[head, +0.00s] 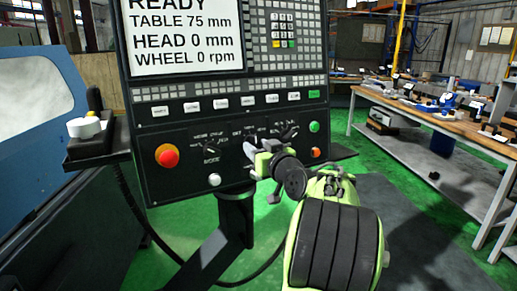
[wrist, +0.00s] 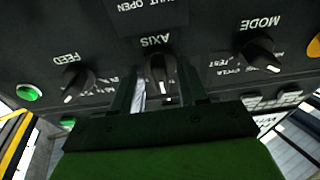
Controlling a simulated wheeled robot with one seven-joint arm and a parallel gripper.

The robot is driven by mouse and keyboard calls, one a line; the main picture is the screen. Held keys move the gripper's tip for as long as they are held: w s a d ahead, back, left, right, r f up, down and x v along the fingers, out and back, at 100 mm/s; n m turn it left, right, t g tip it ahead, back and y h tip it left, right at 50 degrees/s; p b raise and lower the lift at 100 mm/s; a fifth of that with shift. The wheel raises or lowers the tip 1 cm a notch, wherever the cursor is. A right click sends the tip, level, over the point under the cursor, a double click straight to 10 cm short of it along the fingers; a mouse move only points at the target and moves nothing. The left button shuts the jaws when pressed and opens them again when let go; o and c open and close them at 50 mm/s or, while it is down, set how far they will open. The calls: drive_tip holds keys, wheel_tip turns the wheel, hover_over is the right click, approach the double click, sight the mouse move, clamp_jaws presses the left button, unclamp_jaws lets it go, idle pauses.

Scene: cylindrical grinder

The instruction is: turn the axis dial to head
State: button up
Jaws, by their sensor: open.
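The axis dial (wrist: 160,72) is a black knob under the upside-down label "AXIS" in the wrist view. Its white pointer mark faces down in that picture. My gripper (wrist: 158,92) is open, with one finger on each side of the dial. I cannot tell whether the fingers touch it. The position labels around the dial are mostly hidden by the fingers. In the head view my gripper (head: 258,160) is at the lower middle of the black control panel (head: 185,185) and covers the axis dial.
The mode dial (wrist: 257,55) and feed dial (wrist: 76,80) flank the axis dial. A red button (head: 167,155) sits at the panel's left, with green (head: 314,127) and orange (head: 316,152) buttons at its right. The screen (head: 185,35) reads READY, TABLE 75 mm, HEAD 0 mm, WHEEL 0 rpm.

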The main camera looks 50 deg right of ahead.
clamp_jaws()
idle(0.3)
drive_tip(key=m, duration=0.2)
drive_tip(key=m+h, duration=0.1)
drive_tip(key=m, duration=0.1)
drive_tip(key=shift+w+a+g+p, duration=0.1)
drive_tip(key=shift+a+g+p, duration=0.1)
drive_tip(key=shift+g+p, duration=0.2)
drive_tip(key=shift+r+m+g+h+p, duration=0.15)
drive_tip(key=shift+m+p, duration=0.25)
drive_tip(key=shift+m, duration=0.8)
drive_tip(key=shift+f+m+g+h+p, duration=0.15)
drive_tip(key=shift+m+h+p, duration=0.15)
drive_tip(key=shift+m, duration=0.9)
unclamp_jaws()
drive_tip(key=shift+r, duration=0.1)
